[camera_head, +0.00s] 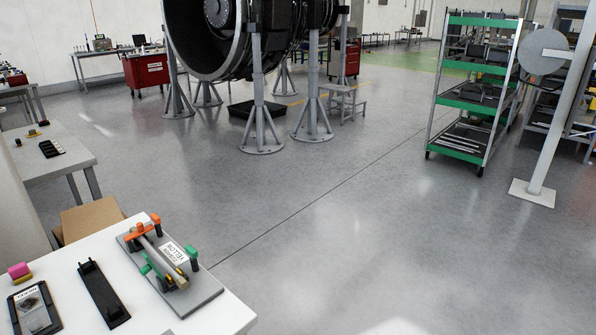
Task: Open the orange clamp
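The orange clamp (140,228) stands at the far-left end of a grey fixture plate (202,297) on the white table at lower left. It has orange-capped parts, one of them upright at the back corner. A grey tube-like part (158,253) runs from beside the orange clamp toward the near end of the plate. Green clamp parts (191,252) stand at that near end. Whether the orange clamp is closed over the tube is too small to tell. Neither of my grippers is in view.
On the same white table (225,313) are a black holder (103,293), a dark tray (34,309) and a pink-and-yellow block (19,271). A cardboard box (91,218) stands behind.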

